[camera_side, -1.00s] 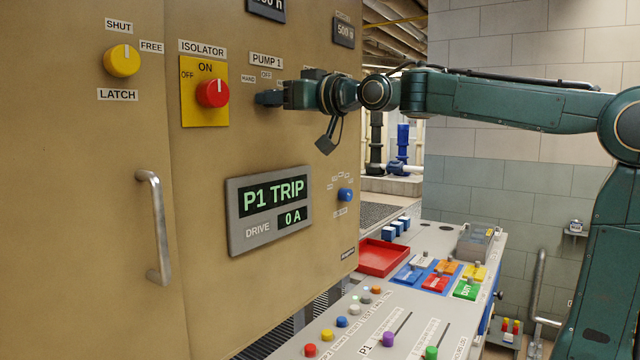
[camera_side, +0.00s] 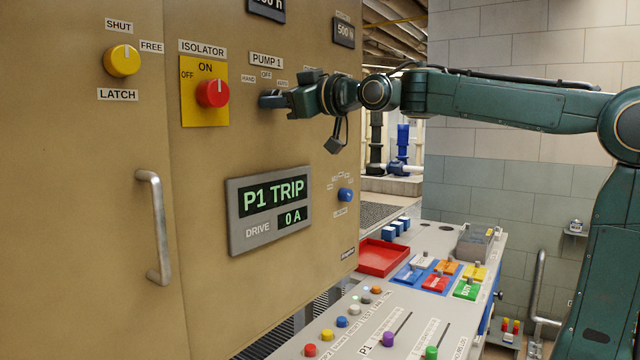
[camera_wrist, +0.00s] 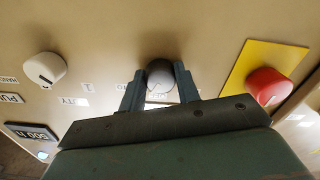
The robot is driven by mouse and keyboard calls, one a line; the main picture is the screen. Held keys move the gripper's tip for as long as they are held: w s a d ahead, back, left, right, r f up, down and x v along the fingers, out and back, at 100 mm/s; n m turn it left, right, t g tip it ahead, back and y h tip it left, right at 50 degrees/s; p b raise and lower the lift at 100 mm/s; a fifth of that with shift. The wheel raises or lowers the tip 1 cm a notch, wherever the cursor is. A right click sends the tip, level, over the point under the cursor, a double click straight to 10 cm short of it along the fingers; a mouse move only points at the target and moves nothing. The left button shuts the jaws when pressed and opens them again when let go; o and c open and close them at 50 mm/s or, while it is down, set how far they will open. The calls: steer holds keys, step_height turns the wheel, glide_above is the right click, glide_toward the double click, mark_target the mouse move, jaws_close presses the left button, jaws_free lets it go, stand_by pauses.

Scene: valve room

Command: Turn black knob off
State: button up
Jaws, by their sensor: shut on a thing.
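The black knob (camera_wrist: 160,74) sits on the tan cabinet front, between my two fingers in the wrist view. It looks dark grey and round; its pointer cannot be made out. My gripper (camera_wrist: 159,86) is shut on it, one finger on each side. In the side view my gripper (camera_side: 270,101) reaches the panel just below the PUMP 1 label (camera_side: 266,60) and hides the knob. The small labels HAND (camera_side: 248,79), OFF (camera_side: 266,75) and AUTO (camera_side: 282,83) show around it.
The red isolator knob (camera_side: 212,93) on its yellow plate (camera_side: 204,117) is close to the left of my gripper. A white knob (camera_wrist: 44,69) is on the other side in the wrist view. A display (camera_side: 269,209) reads P1 TRIP, 0 A.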

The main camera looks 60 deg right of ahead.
steer(key=n, duration=0.5)
stand_by(0.4)
steer(key=o, duration=1)
steer(key=shift+s, duration=0.1)
steer(key=shift+s, duration=6.8)
